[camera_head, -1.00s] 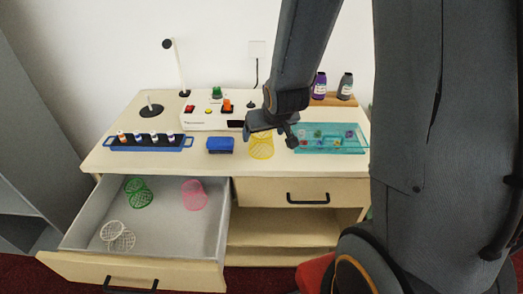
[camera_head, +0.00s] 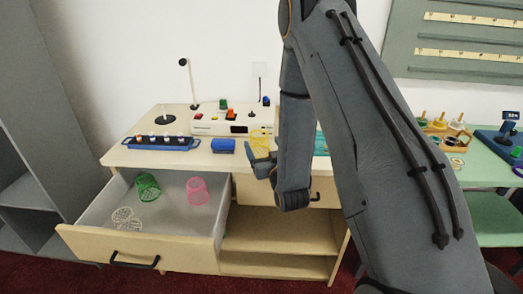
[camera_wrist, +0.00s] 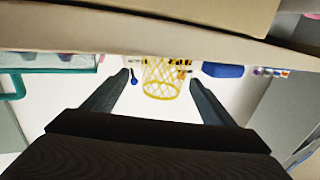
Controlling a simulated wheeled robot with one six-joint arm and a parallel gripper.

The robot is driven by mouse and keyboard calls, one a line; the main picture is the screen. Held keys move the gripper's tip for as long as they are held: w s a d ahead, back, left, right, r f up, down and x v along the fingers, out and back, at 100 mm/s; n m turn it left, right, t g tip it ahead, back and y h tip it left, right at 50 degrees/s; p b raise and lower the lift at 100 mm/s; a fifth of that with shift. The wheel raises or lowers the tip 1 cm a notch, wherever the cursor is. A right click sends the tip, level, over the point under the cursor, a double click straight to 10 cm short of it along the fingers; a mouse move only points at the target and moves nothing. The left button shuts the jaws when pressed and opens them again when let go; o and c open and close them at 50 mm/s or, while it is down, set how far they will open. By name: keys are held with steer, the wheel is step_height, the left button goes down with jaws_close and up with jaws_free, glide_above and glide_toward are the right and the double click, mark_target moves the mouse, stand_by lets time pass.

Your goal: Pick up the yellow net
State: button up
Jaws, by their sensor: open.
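The yellow net (camera_head: 260,137) is an open mesh cup on the counter top, near the front edge, to the right of a blue block. My gripper's lower part covers some of it in the head view. In the wrist view the net (camera_wrist: 160,80) appears centred between my two fingers. My gripper (camera_head: 262,165) is at the counter's front edge by the net. Its fingers (camera_wrist: 160,78) are spread wide, with nothing clasped. I cannot tell whether the net is between the fingertips or beyond them.
The blue block (camera_head: 223,146) and a blue rack of bottles (camera_head: 162,142) stand left of the net. A teal tray (camera_head: 320,143) is partly hidden behind my arm. The open drawer (camera_head: 92,216) holds green (camera_head: 147,187), pink (camera_head: 197,190) and white nets (camera_head: 125,218).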

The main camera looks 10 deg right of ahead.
mark_target(257, 136)
steer(key=shift+w+a+p, duration=0.2)
steer(key=shift+w+p, duration=0.05)
steer(key=shift+w, duration=0.45)
steer(key=shift+w+a+p, duration=0.15)
steer(key=shift+w+p, duration=0.05)
steer(key=shift+w, duration=0.5)
steer(key=w, duration=0.1)
steer(key=w+p, duration=0.1)
steer(key=w, duration=0.3)
steer(key=shift+a+f+p, duration=0.1)
steer(key=shift+f+p, duration=0.2)
steer(key=shift+p, duration=0.1)
steer(key=shift+c, duration=0.3)
steer(key=c, duration=1.1)
steer(key=shift+r, duration=0.1)
